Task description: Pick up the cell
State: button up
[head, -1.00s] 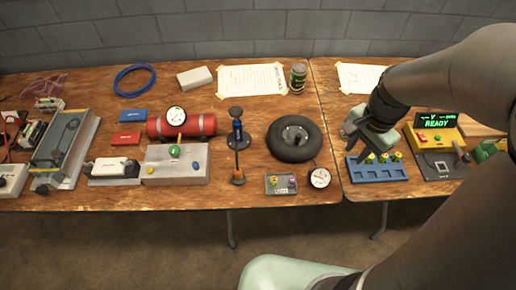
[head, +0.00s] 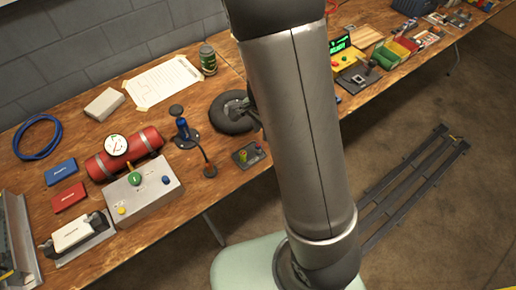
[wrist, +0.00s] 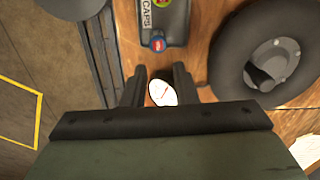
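No cell can be made out for certain in either view now. A small blue edge (head: 337,98) shows beside my arm, where the blue rack with yellow-green tops stood in the earlier head view. My arm hides the rest of it. My gripper (wrist: 158,78) is open in the wrist view, with its two dark fingers apart. In the head view my arm hides most of the gripper.
A black wheel (wrist: 262,50) lies right of the gripper in the wrist view. A small box marked CAPS (wrist: 160,18) is ahead of the fingers. The charger with the green READY display (head: 340,43) stands beyond my arm. A red cylinder (head: 125,152) lies to the left.

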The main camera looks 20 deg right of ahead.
aim_at(258, 145)
notch_tip(258, 145, down, 2)
jog(key=shift+f, duration=0.15)
jog(key=f, duration=0.3)
jog(key=a+f, duration=0.1)
jog(key=shift+s+f, duration=0.25)
jog(key=shift+s, duration=0.15)
jog(key=shift+f, duration=0.5)
grip_shut()
